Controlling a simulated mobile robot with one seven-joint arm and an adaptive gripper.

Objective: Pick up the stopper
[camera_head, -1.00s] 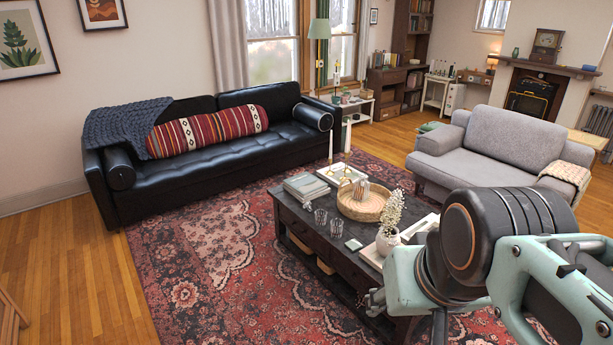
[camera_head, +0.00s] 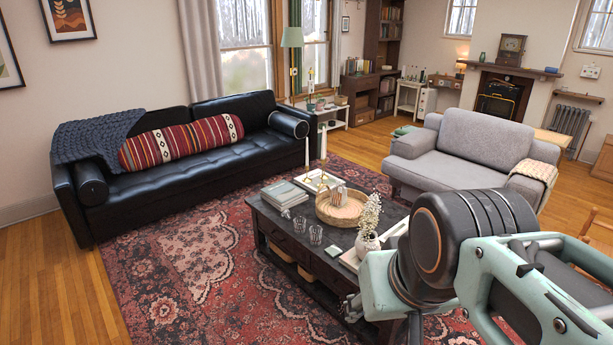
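I cannot make out a stopper in the head view. The dark coffee table (camera_head: 290,240) stands on the rug. On it are two clear glasses (camera_head: 315,235), a small greenish square (camera_head: 333,251), a round wooden tray (camera_head: 341,212) with small objects, a white vase with white flowers (camera_head: 367,241), stacked books (camera_head: 284,192) and candlesticks (camera_head: 323,168). My arm fills the lower right and hides the table's right end. A small part of my gripper (camera_head: 351,308) shows at the table's front edge. Its fingers are too hidden to read, and I see nothing held.
A black sofa (camera_head: 190,175) with a striped bolster stands behind the table. A grey armchair (camera_head: 465,150) is to the right. A side table (camera_head: 333,115) and a white cart with bottles (camera_head: 410,95) stand farther back. The rug (camera_head: 190,275) at front left is clear.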

